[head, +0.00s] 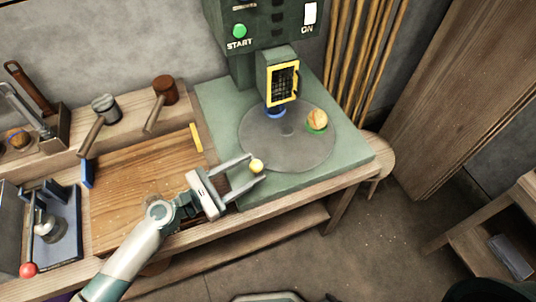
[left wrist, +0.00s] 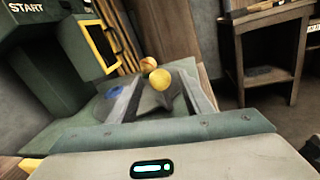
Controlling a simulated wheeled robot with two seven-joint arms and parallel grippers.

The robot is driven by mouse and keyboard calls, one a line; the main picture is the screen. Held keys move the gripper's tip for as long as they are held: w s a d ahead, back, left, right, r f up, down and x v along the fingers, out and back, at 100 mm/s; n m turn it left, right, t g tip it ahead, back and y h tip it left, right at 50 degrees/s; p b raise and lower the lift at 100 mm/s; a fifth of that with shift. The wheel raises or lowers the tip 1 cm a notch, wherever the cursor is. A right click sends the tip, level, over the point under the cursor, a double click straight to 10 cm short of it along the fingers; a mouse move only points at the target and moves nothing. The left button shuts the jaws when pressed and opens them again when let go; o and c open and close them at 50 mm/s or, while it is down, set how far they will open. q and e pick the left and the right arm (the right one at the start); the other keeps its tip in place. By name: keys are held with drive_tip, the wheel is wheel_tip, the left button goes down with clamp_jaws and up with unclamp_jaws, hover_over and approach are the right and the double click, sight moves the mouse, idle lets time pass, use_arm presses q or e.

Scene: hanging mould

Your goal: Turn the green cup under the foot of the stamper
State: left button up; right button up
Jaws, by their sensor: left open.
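The green stamper (head: 243,72) stands at the back of the bench with a grey round plate (head: 290,150) on its base. The green cup (head: 317,129) sits at the plate's right side with an orange-brown ball (head: 317,118) in it; the ball also shows in the left wrist view (left wrist: 148,63). A blue cup (head: 275,112) is below the yellow-framed stamper head (head: 282,82). A yellow ball-shaped knob (head: 257,166) is at the plate's near-left edge. My left gripper (head: 255,168) is open, its fingers on either side of the knob; I cannot tell whether they touch it.
A wooden board (head: 140,185) lies left of the stamper, with mallets (head: 165,90) behind it. A lever press with a red knob (head: 28,270) is at far left. Wooden rods (head: 365,45) stand behind right. The floor (head: 370,240) right of the bench is clear.

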use_arm(q)
drive_tip(key=p+x, duration=0.1)
drive_tip(key=x, duration=0.5)
drive_tip(key=shift+w+d, duration=0.2)
drive_tip(key=shift+d, duration=0.1)
use_arm(e)
drive_tip(key=s+d+f+g, duration=0.1)
drive_tip(key=s+d, duration=0.1)
drive_tip(key=s, duration=0.4)
drive_tip(key=shift+d+g, duration=0.25)
drive_tip(key=shift+g, duration=0.05)
drive_tip(key=shift+f, duration=0.1)
use_arm(q)
clamp_jaws()
